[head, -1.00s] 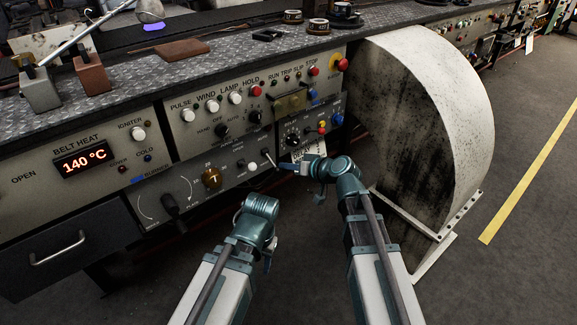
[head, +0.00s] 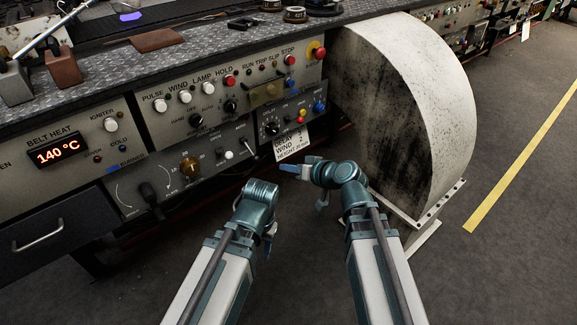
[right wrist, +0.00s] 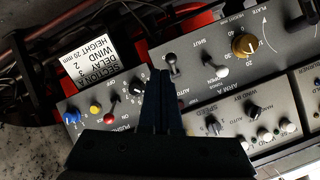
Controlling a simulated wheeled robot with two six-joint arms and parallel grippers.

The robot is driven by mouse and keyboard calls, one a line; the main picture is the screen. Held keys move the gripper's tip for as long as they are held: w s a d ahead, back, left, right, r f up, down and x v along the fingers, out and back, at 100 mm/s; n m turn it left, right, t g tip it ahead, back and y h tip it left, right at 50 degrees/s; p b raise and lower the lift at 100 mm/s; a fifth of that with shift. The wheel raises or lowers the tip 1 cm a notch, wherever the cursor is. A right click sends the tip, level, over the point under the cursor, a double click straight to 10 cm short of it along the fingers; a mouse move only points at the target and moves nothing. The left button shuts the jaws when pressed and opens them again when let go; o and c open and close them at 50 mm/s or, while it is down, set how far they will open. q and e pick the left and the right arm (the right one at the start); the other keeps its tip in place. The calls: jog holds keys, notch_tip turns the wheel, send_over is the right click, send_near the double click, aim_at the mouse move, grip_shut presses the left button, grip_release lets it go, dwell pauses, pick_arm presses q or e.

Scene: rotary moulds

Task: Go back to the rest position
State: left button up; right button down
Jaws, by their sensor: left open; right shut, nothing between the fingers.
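My right gripper (head: 288,168) is shut and empty. In the head view it is in front of the lower panel, just below a white printed card (head: 291,146). I cannot tell the exact gap to the panel. My left gripper (head: 270,237) is open, low over the floor in front of the console. Its fingers are small and partly hidden by the wrist, and it appears to hold nothing.
The console (head: 85,122) with knobs, buttons and a 140 °C display fills the left and middle. A large curved grey housing (head: 412,110) stands right of my right arm. Dark floor (head: 480,270) with a yellow line (head: 525,155) is open at right.

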jog(key=s+a+f+n+g+h+p, duration=0.2)
jog(key=s+a+f+g+h, duration=0.15)
jog(key=s+f+g, duration=0.55)
jog(key=s+d+h, duration=0.6)
jog(key=s, duration=0.3)
notch_tip(320, 180, up, 38)
jog(key=p, duration=3.8)
jog(key=shift+s+d+m+p, duration=0.2)
jog(key=shift+s+m+p, duration=0.1)
jog(key=shift+s, duration=0.1)
jog(key=shift+f, duration=0.15)
